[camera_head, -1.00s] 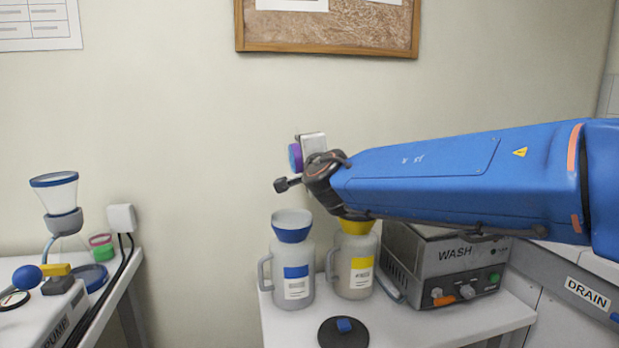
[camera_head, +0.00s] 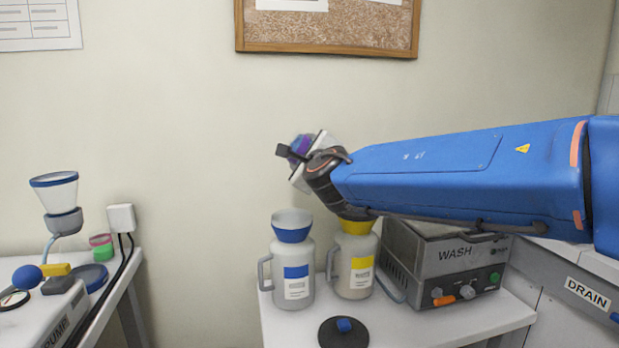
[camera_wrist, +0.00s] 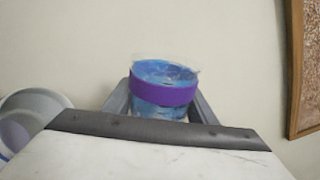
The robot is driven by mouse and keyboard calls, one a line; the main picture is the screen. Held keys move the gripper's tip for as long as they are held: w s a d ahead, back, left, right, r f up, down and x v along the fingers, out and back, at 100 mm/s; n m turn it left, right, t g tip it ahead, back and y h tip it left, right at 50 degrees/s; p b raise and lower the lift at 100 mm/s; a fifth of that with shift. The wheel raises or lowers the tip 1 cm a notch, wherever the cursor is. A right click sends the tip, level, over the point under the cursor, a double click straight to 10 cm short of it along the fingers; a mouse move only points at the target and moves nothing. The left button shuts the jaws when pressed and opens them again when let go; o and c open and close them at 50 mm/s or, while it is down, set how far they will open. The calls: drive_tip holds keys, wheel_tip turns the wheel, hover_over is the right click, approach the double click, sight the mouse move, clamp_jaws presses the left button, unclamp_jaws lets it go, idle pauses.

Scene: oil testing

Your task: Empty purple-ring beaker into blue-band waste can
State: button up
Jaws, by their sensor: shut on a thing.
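The purple-ring beaker (camera_wrist: 164,92) is held between my gripper's fingers (camera_wrist: 160,106) in the wrist view, with blue contents showing inside. In the head view the beaker (camera_head: 301,144) is small and partly hidden by my gripper (camera_head: 298,153). It is tilted there, above the blue-band waste can (camera_head: 297,272). The can has a blue band under a pale funnel mouth, a blue label and a side handle. The can's pale mouth (camera_wrist: 38,101) seems to show at the left of the wrist view. I cannot see any liquid falling.
A yellow-band can (camera_head: 355,265) stands just right of the blue-band one, beside the WASH unit (camera_head: 455,268). A dark round lid (camera_head: 343,333) with a blue knob lies in front. At left, a bench holds a funnel (camera_head: 55,191) and a pump (camera_head: 40,318).

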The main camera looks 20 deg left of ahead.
drive_tip(key=m, duration=0.6)
drive_tip(key=shift+r, duration=0.2)
drive_tip(key=m, duration=0.5)
drive_tip(key=shift+r, duration=0.2)
drive_tip(key=shift+f, duration=0.1)
